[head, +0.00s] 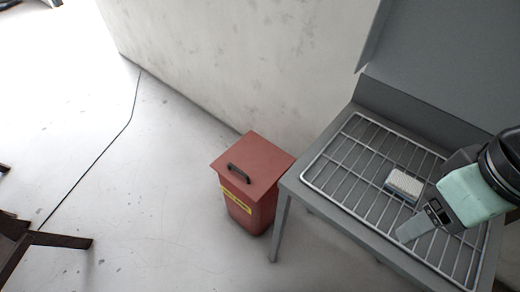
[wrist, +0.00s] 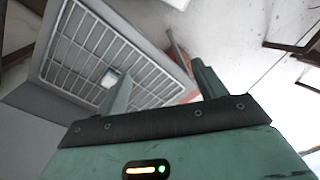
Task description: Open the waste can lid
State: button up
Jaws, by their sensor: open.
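The red waste can (head: 249,213) stands on the floor left of the metal table. Its square red lid (head: 262,158) lies flat on top and is shut. A black handle (head: 238,173) arches over the lid near its left edge. In the wrist view a small strip of red, likely the can (wrist: 181,55), shows past the table's edge, mostly hidden. My gripper (head: 414,226) is above the wire rack, to the right of the can and well apart from it. In the wrist view its two fingers (wrist: 160,85) are spread with nothing between them.
The grey table (head: 333,223) carries a wire rack (head: 345,160) with a small white-topped block (head: 404,184) on it. A pale wall (head: 240,60) rises behind the can. The floor (head: 150,210) left of the can is clear. Dark furniture (head: 25,245) stands at far left.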

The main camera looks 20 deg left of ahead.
aim_at(252, 165)
jog(key=k+u, duration=0.15)
jog(key=u, duration=1.05)
